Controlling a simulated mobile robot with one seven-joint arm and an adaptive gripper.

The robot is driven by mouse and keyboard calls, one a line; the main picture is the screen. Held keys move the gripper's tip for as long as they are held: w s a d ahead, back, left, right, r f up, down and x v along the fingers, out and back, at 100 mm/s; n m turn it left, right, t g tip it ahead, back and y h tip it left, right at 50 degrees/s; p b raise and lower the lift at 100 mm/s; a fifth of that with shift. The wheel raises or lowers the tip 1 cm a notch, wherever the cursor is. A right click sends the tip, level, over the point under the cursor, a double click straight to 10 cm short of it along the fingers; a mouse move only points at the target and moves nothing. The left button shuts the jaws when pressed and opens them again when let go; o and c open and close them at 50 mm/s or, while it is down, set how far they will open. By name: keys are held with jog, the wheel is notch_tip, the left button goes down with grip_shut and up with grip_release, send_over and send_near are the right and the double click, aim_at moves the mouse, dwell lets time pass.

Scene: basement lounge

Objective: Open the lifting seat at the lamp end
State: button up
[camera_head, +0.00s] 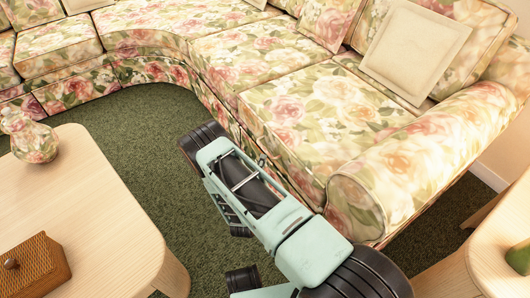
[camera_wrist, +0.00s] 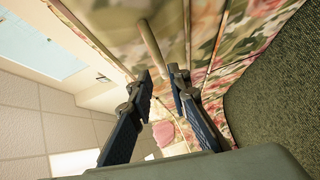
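The floral sofa's end seat (camera_head: 305,110) lies flat beside a rolled arm (camera_head: 425,160) in the head view. No lamp shows, so I cannot tell whether this is the lamp end. My mint and black arm reaches along the seat's front edge and hides most of my gripper there. In the wrist view my gripper (camera_wrist: 160,76) has its two dark fingers apart with a gap between the tips.
A pale wooden table (camera_head: 110,215) stands at the left with a floral vase (camera_head: 30,138) and a wooden box (camera_head: 35,265). Another wooden table (camera_head: 490,255) is at the lower right. Cushions (camera_head: 415,50) rest on the sofa. Green carpet (camera_head: 150,125) is clear between table and sofa.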

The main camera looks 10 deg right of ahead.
aim_at(265, 150)
jog(key=b+x, duration=0.2)
jog(key=x, duration=0.5)
jog(key=shift+w, duration=0.25)
jog(key=shift+c, duration=0.6)
grip_shut()
